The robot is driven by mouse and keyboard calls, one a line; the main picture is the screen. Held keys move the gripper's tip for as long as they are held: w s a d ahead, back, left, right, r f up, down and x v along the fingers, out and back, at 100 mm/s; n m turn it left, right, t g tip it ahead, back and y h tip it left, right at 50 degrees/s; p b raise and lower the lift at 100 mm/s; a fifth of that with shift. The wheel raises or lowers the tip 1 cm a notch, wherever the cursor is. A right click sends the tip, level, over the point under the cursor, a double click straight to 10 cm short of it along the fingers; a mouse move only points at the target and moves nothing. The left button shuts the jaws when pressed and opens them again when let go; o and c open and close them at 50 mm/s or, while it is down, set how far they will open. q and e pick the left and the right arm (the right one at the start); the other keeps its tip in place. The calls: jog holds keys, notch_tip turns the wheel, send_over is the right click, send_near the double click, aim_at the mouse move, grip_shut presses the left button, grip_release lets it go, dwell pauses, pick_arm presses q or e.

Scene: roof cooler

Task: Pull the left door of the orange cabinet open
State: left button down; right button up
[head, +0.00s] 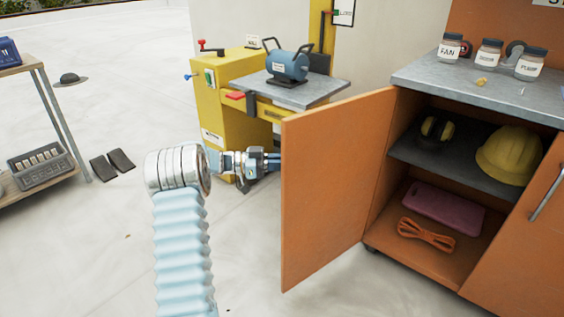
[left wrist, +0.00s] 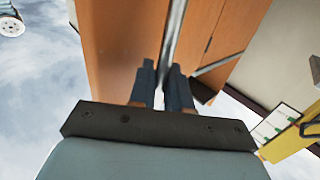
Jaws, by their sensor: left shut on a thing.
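The orange cabinet (head: 520,275) stands at the right in the head view. Its left door (head: 335,185) stands wide open and swung out toward the left, and the inside shows. My left gripper (head: 275,160) is at the outer side of this door, its fingertips partly hidden behind the door panel. In the left wrist view the two fingers (left wrist: 163,90) close around the metal bar handle (left wrist: 175,40) of the door (left wrist: 120,45). The right door (head: 540,230) is shut, with a metal handle on it. My right gripper is not in view.
Inside the cabinet are a yellow hard hat (head: 510,153), earmuffs (head: 440,130), a pink box (head: 443,208) and an orange cord (head: 426,235). Labelled jars (head: 489,55) stand on top. A yellow machine stand (head: 222,100) is behind the door.

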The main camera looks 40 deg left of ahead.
pick_arm(q)
jog(key=c, duration=1.4)
grip_release()
jog(key=shift+w+d+r, duration=0.1)
jog(key=shift+w+d, duration=0.2)
jog(key=shift+d, duration=0.1)
jog(key=shift+o, duration=0.8)
jog(key=shift+w+d, duration=0.1)
jog(key=shift+w, duration=0.05)
jog(key=v, duration=1.4)
jog(key=shift+b, duration=0.3)
